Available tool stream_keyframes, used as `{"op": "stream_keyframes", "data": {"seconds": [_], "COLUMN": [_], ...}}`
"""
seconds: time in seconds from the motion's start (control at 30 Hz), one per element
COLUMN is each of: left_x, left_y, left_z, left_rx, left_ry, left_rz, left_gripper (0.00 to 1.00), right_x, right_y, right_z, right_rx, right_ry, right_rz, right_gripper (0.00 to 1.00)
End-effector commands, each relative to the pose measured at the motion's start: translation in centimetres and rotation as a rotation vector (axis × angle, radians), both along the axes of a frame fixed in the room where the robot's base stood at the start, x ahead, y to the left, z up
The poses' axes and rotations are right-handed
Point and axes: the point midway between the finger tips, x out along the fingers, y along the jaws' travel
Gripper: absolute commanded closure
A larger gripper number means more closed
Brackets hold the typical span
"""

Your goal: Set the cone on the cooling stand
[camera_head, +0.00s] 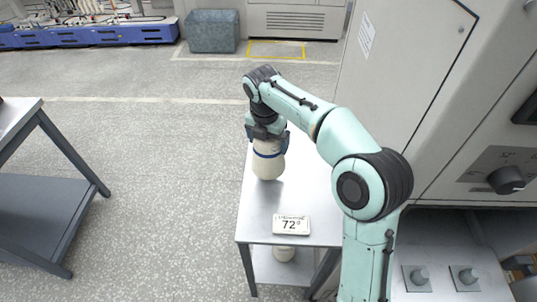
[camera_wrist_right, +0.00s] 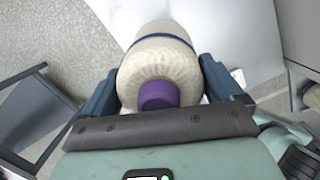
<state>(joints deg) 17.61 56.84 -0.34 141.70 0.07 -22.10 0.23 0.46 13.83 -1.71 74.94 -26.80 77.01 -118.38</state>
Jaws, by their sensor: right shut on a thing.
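The cone (camera_head: 268,163) is a cream yarn package with a dark blue band. My right gripper (camera_head: 267,140) is shut on its upper part and holds it upright over the metal top of the cooling stand (camera_head: 310,190). I cannot tell whether its base touches the top. In the right wrist view the cone (camera_wrist_right: 158,58) sits between the two blue fingers of the right gripper (camera_wrist_right: 160,85), with a purple core end (camera_wrist_right: 158,95) facing the camera. My left gripper is not in view.
A tall grey machine (camera_head: 400,90) borders the stand on the right. A grey table (camera_head: 45,190) is at the left, with open floor between.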

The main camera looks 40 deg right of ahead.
Motion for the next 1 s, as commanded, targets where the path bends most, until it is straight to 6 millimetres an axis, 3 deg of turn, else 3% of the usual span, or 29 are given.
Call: {"op": "stream_keyframes", "data": {"seconds": [0.17, 0.4, 0.77, 0.8, 0.83, 1.0], "left_x": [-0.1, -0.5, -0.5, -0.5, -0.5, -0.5], "left_y": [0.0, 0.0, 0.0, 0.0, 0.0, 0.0], "left_z": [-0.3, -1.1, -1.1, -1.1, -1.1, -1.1], "left_rx": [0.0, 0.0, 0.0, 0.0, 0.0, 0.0], "left_ry": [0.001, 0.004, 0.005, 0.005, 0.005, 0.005], "left_rz": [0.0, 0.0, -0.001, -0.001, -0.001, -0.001], "left_gripper": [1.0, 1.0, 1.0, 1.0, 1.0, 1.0], "right_x": [0.0, 0.0, 0.0, 0.0, 0.0, 0.0], "right_y": [0.0, 0.0, 0.0, 0.0, 0.0, 0.0], "right_z": [-1.1, -4.5, -4.8, -4.9, -4.9, -4.9], "right_rx": [0.0, 0.0, 0.0, 0.0, 0.0, 0.0], "right_ry": [0.0, 0.0, -0.001, 0.0, 0.0, 0.0], "right_rz": [0.0, 0.0, 0.0, 0.0, 0.0, 0.0], "right_gripper": [0.74, 0.74, 0.74, 0.04, 0.0, 0.0]}}
